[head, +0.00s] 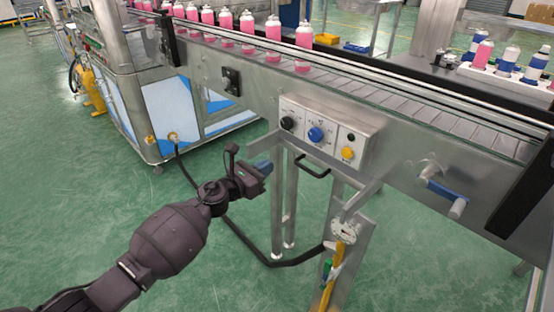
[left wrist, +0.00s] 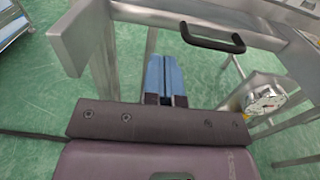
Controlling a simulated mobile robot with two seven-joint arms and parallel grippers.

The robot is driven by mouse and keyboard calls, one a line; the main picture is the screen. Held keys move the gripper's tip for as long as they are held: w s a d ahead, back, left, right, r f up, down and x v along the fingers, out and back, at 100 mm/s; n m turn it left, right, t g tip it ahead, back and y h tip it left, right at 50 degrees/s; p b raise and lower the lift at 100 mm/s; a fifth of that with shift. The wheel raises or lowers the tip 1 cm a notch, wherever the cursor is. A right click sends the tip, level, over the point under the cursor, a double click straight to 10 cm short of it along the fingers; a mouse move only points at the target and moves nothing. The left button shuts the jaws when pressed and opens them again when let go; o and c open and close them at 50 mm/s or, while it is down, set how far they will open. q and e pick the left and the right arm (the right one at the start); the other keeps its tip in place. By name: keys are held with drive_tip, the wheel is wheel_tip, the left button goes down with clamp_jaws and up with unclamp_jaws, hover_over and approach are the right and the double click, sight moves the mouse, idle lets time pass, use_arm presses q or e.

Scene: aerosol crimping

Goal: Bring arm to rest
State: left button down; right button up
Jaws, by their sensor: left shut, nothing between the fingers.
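My left gripper (head: 262,167) reaches in from the left in the head view, in front of the conveyor's metal frame. Its blue fingers are together and empty; they also show in the left wrist view (left wrist: 165,78). The gripper is below and left of the control box (head: 328,134), which has a black knob, a blue knob and a yellow knob. In the left wrist view a black handle (left wrist: 213,38) is above and right of the fingers, apart from them. My right gripper is in neither view.
Pink bottles (head: 247,29) stand in a row on the conveyor (head: 400,95). A white tray (head: 505,75) of pink and blue cans is at the upper right. A round gauge (head: 344,231) and metal legs stand below the control box. Green floor (head: 80,190) is clear at left.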

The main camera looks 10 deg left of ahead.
use_arm(q)
drive_tip(key=s+a+f+n+g+y, duration=0.1)
drive_tip(key=s+a+f+n+y, duration=0.3)
drive_tip(key=s+n, duration=0.85)
drive_tip(key=s+a+f+n+y, duration=0.2)
drive_tip(key=s+a+f+n, duration=0.3)
drive_tip(key=s+n, duration=0.8)
drive_tip(key=s+a+f+n+g+y, duration=0.1)
drive_tip(key=s+a+f+n+y, duration=0.55)
drive_tip(key=s, duration=1.05)
drive_tip(key=s+r+n+g+h, duration=0.2)
drive_tip(key=s+r+n, duration=0.1)
drive_tip(key=s+n, duration=0.65)
wheel_tip(320, 180, up, 10)
drive_tip(key=p, duration=1.4)
drive_tip(key=shift+s+r+n+t, duration=0.15)
drive_tip(key=shift+s+n+t, duration=0.2)
drive_tip(key=shift+n+t, duration=0.1)
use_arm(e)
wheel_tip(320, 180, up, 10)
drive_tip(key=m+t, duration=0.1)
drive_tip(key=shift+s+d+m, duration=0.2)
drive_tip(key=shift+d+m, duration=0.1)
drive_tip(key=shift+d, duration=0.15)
use_arm(q)
drive_tip(key=shift+y, duration=0.25)
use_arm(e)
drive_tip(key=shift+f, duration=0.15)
